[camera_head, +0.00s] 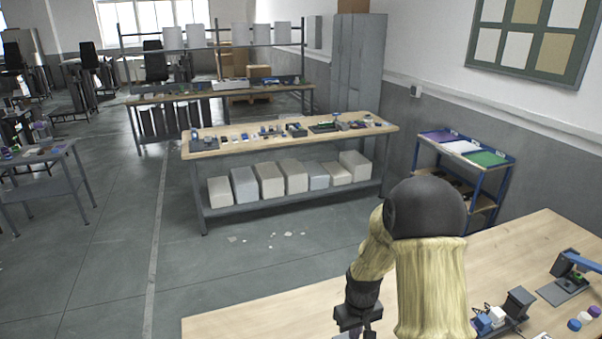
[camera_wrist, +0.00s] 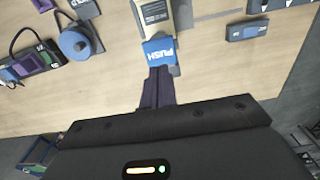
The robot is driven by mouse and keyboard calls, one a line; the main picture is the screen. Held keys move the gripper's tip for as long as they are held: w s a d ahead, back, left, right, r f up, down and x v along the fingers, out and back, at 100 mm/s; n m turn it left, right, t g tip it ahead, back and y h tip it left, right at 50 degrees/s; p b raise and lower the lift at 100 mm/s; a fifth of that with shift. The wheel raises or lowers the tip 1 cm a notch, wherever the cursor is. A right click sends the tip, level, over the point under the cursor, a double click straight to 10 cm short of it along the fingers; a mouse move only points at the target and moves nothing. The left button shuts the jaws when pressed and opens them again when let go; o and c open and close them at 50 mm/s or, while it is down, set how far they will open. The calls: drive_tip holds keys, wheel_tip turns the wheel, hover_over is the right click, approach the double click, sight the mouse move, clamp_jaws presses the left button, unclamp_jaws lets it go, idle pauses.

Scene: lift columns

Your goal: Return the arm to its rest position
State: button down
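My arm, with tan sleeve-like links and a black rounded joint, rises over the near wooden table (camera_head: 245,318) in the head view. My gripper (camera_head: 358,325) points down at the left part of that table, its tips cut off by the frame's bottom edge. In the wrist view my gripper's dark fingers (camera_wrist: 157,85) lie side by side with no visible gap. They end by a blue block marked PUSH (camera_wrist: 160,53) on a beige device (camera_wrist: 158,15). I cannot tell whether they touch it.
The wrist view also shows a blue round part (camera_wrist: 75,43), a dark box with a cable (camera_wrist: 35,62) and a grey-blue box (camera_wrist: 246,31). In the head view small devices (camera_head: 492,320) stand at the near table's right. A blue shelf cart (camera_head: 462,165) stands behind; open floor lies left.

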drive_tip(key=s+r+m+t+b, duration=0.2)
drive_tip(key=s+r+m+b, duration=0.1)
drive_tip(key=s+b, duration=0.7)
drive_tip(key=s, duration=0.3)
drive_tip(key=shift+s+r, duration=0.2)
drive_tip(key=shift+s, duration=0.2)
idle(1.1)
